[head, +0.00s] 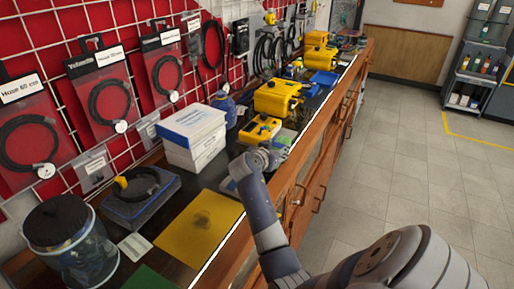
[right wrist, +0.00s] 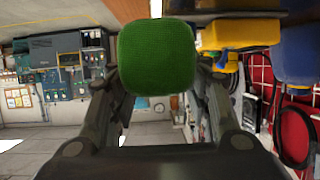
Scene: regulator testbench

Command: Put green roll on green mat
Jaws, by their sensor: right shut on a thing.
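The green roll (right wrist: 156,55) fills the upper middle of the right wrist view, its textured face between the fingers. My right gripper (head: 264,158) is shut on it, above the bench near its front edge. In the head view the roll is mostly hidden by the gripper, and I cannot tell its outline there. The green mat (head: 148,279) lies on the bench at the bottom edge of the head view, partly cut off. The gripper is well beyond it, up and to the right. My left gripper is not in view.
A yellow mat (head: 200,224) lies between the green mat and my right gripper. White boxes (head: 192,136), a dark case (head: 140,194) and a glass jar (head: 72,240) stand along the wall side. Yellow devices (head: 278,97) stand farther back.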

